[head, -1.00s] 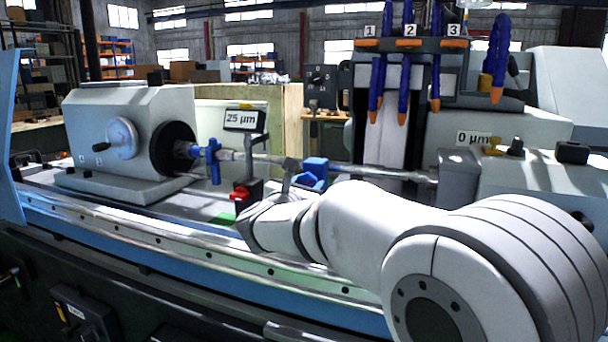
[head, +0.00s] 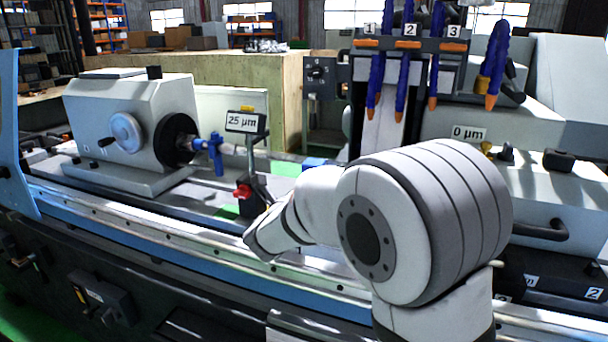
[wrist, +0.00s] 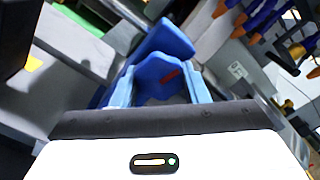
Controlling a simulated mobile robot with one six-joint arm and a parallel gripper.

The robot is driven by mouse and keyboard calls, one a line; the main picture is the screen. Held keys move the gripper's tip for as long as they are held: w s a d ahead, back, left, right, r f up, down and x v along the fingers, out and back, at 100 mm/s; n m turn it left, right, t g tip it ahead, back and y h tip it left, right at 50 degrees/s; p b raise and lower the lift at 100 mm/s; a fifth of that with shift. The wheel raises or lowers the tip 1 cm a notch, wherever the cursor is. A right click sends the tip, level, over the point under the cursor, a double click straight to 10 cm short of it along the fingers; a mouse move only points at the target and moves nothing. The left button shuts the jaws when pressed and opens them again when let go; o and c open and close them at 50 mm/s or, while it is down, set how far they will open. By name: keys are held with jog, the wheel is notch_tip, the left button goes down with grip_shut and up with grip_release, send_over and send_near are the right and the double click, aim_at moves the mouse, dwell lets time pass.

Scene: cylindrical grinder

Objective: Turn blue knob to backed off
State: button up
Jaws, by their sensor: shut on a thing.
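The blue knob (wrist: 163,40) fills the upper middle of the wrist view, with a small red mark on its near face. My gripper (wrist: 161,72) has its two light blue fingers on either side of the knob and is shut on it. In the head view only a small piece of blue (head: 318,163) shows behind my arm, at the knob's place. My gripper is hidden there by my arm. How far the knob is turned cannot be told.
The grey headstock (head: 130,125) with its dark chuck and blue clamp (head: 214,154) stands left. A 25 µm display (head: 246,122) stands over a red-tipped part (head: 243,191). Blue coolant hoses (head: 404,75) hang behind my arm. A 0 µm label (head: 469,133) is at right.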

jog(key=shift+r+n+p, duration=0.2)
jog(key=shift+n+p, duration=0.85)
jog(key=shift+n, duration=0.05)
jog(key=shift+f, duration=0.1)
jog(key=o, duration=1)
jog(key=shift+s, duration=0.1)
jog(key=v, duration=0.7)
jog(key=shift+s+a+b, duration=0.1)
jog(key=shift+s+b, duration=0.2)
